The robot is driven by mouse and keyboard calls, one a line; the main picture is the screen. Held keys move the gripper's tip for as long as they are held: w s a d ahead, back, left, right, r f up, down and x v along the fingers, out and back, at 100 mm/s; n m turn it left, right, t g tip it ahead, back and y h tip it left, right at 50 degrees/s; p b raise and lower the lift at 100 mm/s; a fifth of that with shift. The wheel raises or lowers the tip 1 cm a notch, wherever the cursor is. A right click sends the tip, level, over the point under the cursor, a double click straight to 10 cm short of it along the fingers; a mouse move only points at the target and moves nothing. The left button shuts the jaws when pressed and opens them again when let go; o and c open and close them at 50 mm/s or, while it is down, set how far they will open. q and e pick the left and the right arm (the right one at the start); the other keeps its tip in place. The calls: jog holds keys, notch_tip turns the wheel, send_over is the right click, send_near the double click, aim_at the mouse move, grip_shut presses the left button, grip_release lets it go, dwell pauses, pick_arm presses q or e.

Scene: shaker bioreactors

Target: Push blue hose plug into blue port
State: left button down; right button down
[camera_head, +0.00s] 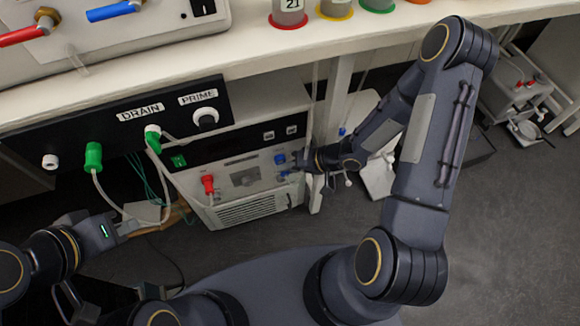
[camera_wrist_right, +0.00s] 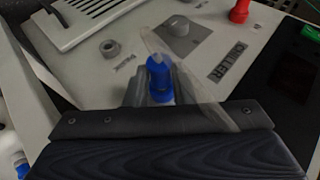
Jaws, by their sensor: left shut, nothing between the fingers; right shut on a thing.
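My right gripper (camera_head: 300,163) is at the right side of the white chiller's front panel (camera_head: 262,163), under the bench. In the right wrist view its two grey fingers (camera_wrist_right: 161,90) are shut on a blue plug (camera_wrist_right: 162,96), held close over the panel. A blue fitting (camera_head: 280,159) shows on the panel beside the gripper in the head view. The blue port's opening cannot be made out, and how far the plug is in it cannot be told. My left gripper (camera_head: 176,212) is shut and empty, low in front of the chiller at the left.
Green plugs (camera_head: 93,156) with hoses hang on the black DRAIN/PRIME panel (camera_head: 60,140). A bench leg (camera_head: 333,100) stands just right of the chiller.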

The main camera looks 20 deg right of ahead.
jog(key=shift+w+p, duration=0.45)
jog(key=shift+p, duration=0.05)
jog(key=c, duration=1.1)
grip_release()
jog(key=shift+c, duration=0.2)
jog(key=s+a+r+p, duration=0.3)
jog(key=s+a+r, duration=0.1)
jog(key=s+r, duration=0.9)
jog(key=shift+s, duration=0.2)
